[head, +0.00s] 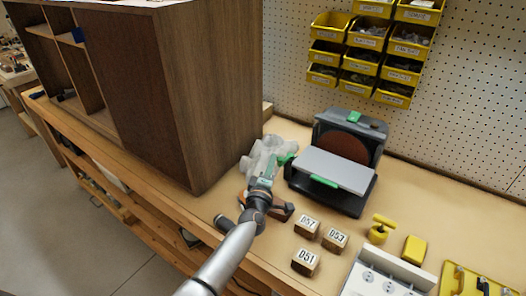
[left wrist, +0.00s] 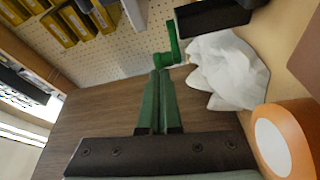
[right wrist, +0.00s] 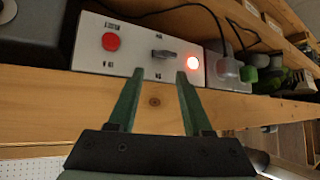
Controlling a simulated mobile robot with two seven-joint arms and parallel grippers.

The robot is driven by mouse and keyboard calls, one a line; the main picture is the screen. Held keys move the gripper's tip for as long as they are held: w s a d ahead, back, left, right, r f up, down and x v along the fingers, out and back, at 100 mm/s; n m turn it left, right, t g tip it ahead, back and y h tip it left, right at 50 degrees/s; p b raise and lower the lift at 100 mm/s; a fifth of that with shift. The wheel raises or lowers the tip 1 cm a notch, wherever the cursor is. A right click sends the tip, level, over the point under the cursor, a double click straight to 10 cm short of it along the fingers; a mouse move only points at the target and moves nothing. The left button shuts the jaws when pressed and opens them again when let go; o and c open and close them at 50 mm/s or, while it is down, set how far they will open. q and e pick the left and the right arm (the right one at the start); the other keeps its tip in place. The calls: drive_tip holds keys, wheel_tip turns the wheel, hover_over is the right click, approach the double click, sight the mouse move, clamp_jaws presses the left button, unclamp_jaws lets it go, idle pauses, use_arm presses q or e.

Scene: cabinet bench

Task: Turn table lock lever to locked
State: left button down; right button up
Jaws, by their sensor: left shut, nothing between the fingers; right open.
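The disc sander (head: 345,135) stands on the bench with its grey tilting table (head: 335,170) in front of a brown disc. A green lever (head: 287,158) sticks out at the table's left side. It also shows in the left wrist view (left wrist: 172,45) as a crank shape beside a dark block. My left gripper (head: 273,163) is shut and empty, its tips right by the lever; I cannot tell whether they touch. My right gripper (right wrist: 157,75) is open and empty, facing a control box; it is not seen in the head view.
Crumpled clear plastic (head: 264,152) lies behind the left gripper. An orange tape roll (left wrist: 280,140) is close by. Numbered blocks (head: 307,227) and yellow items (head: 380,229) lie in front. A wooden cabinet (head: 190,95) stands left. The control box (right wrist: 135,48) has a lit red lamp.

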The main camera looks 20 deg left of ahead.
use_arm(q)
drive_tip(key=s+d+p, duration=0.2)
drive_tip(key=s+p, duration=0.2)
drive_tip(key=s, duration=0.8)
drive_tip(key=shift+s+f, duration=0.2)
drive_tip(key=shift+f, duration=0.1)
